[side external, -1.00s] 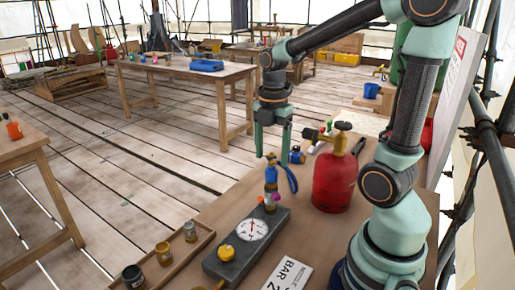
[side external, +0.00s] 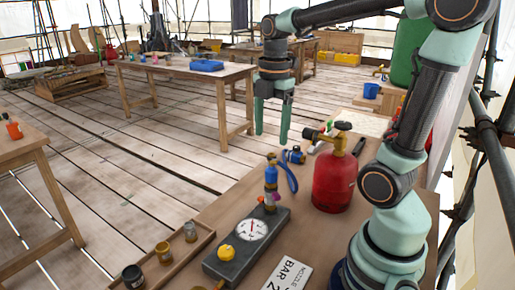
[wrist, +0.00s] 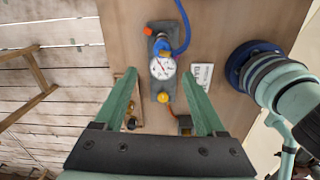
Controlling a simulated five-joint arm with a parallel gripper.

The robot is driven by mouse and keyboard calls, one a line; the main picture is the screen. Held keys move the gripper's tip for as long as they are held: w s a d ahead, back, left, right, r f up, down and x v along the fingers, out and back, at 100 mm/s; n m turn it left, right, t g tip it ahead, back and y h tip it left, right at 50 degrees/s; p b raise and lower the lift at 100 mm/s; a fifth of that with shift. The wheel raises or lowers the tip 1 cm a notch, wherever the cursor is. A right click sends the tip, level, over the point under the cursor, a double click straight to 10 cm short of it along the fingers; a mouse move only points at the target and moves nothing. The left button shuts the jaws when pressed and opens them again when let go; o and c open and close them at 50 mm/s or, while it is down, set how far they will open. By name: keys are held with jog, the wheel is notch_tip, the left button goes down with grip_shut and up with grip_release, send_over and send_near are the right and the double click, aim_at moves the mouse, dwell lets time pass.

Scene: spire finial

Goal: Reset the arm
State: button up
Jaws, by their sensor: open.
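My gripper (side external: 271,138) hangs open and empty in the air above the far end of the workbench, its green fingers pointing down. In the wrist view my gripper (wrist: 168,88) shows its two fingers spread apart with nothing between their tips. Below it on the workbench (side external: 225,212) stands the grey gauge block (side external: 236,262) with a round white dial, a yellow knob and a blue torch piece (side external: 271,178) upright at its far end. The gauge block also shows in the wrist view (wrist: 159,90), beyond the fingertips. My gripper touches none of these.
A red gas cylinder (side external: 334,182) with a brass valve stands on the bench close to my arm. A wooden tray (side external: 177,262) with several small jars lies at the front left, and a white label card (side external: 287,275) lies by the gauge. Air above the bench is clear.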

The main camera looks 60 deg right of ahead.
jog(key=s+a+m+t, duration=0.1)
jog(key=a+m+t, duration=0.4)
jog(key=m, duration=1.1)
jog(key=a, duration=0.3)
jog(key=shift+s+a+f+m, duration=0.2)
jog(key=shift+a+f+m, duration=0.15)
jog(key=shift+m, duration=0.05)
